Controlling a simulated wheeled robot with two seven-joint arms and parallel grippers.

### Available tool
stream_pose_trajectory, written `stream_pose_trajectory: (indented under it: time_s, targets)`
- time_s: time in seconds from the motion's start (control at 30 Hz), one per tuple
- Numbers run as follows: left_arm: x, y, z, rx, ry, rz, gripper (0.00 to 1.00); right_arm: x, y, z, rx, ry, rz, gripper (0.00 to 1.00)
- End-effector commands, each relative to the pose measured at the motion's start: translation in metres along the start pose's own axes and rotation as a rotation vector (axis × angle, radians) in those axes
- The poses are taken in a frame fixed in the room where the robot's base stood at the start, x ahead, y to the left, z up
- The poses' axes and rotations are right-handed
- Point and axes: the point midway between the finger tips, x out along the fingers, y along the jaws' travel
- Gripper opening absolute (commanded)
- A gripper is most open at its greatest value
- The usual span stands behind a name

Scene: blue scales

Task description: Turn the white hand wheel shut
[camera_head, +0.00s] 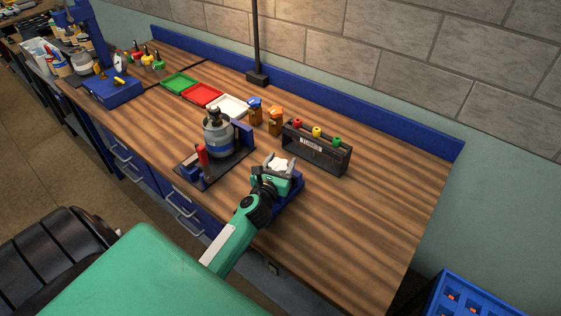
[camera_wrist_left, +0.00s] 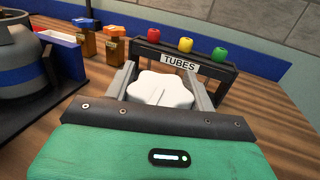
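The white hand wheel (camera_wrist_left: 160,90) is a lobed knob. In the left wrist view it lies between the two grey fingers of my left gripper (camera_wrist_left: 161,80), one finger on each side, with hardly any gap showing. I cannot tell whether the fingers press on it. In the head view the wheel (camera_head: 279,163) shows as a small white patch at the end of my left gripper (camera_head: 281,161), above a blue base (camera_head: 290,203). My gripper body hides what lies under the wheel. My right gripper is in neither view.
A black rack labelled TUBES (camera_head: 316,150) with red, yellow and green caps stands just behind the wheel. A grey-blue canister (camera_head: 218,139) on a dark stand is to the left. Two amber bottles (camera_head: 275,122) stand behind. The wooden bench (camera_head: 375,205) is clear at right.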

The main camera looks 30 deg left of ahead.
Motion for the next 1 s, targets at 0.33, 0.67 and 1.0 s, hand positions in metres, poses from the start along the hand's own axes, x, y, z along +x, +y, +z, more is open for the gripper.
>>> stream_pose_trajectory:
  time_s: [0.33,0.67,1.0]
  targets:
    - [0.0,0.0,0.0,0.0,0.0,0.0,0.75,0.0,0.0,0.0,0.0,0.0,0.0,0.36]
    - [-0.032,0.0,-0.003,0.0,0.002,0.0,0.75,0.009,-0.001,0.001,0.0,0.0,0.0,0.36]
    - [-0.098,0.0,-0.004,0.0,0.002,-0.001,0.75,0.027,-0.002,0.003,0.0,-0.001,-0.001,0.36]
